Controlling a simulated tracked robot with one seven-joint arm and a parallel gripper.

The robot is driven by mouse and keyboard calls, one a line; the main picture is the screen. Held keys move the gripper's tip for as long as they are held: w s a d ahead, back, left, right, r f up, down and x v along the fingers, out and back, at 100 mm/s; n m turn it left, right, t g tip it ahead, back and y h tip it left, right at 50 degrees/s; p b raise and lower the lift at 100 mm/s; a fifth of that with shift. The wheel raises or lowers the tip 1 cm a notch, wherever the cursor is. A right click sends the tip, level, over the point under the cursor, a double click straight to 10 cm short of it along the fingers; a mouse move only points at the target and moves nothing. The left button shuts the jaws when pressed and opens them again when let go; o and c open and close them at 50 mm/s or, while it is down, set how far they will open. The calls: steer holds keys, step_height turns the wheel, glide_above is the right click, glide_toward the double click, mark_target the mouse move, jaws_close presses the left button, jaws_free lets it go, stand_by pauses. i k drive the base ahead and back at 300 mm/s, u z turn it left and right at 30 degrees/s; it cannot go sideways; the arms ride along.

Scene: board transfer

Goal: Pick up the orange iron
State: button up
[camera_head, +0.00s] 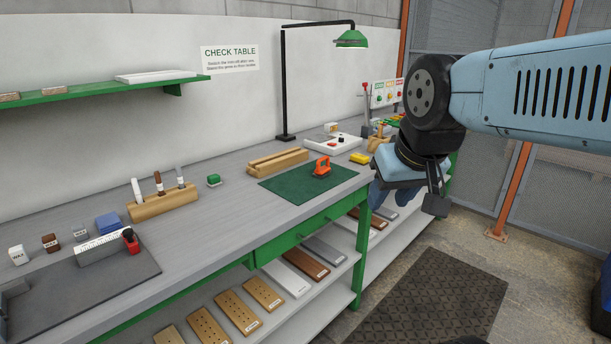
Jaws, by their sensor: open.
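The orange iron (321,166) stands on the dark green mat (290,187) on the grey workbench, near the mat's far right part. It is small in the view, and its handle faces up. My gripper (410,200) hangs at the end of my blue arm, to the right of the mat and in front of the bench's edge. It is apart from the iron. Its jaws are open, with nothing seen between them. Part of the jaws is hidden by the gripper's own body.
A black lamp post (284,90) with a green shade (352,39) rises behind.

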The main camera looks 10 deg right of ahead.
mark_target(320, 173)
steer(key=z, duration=0.15)
steer(key=i, duration=0.9)
steer(key=u, duration=0.05)
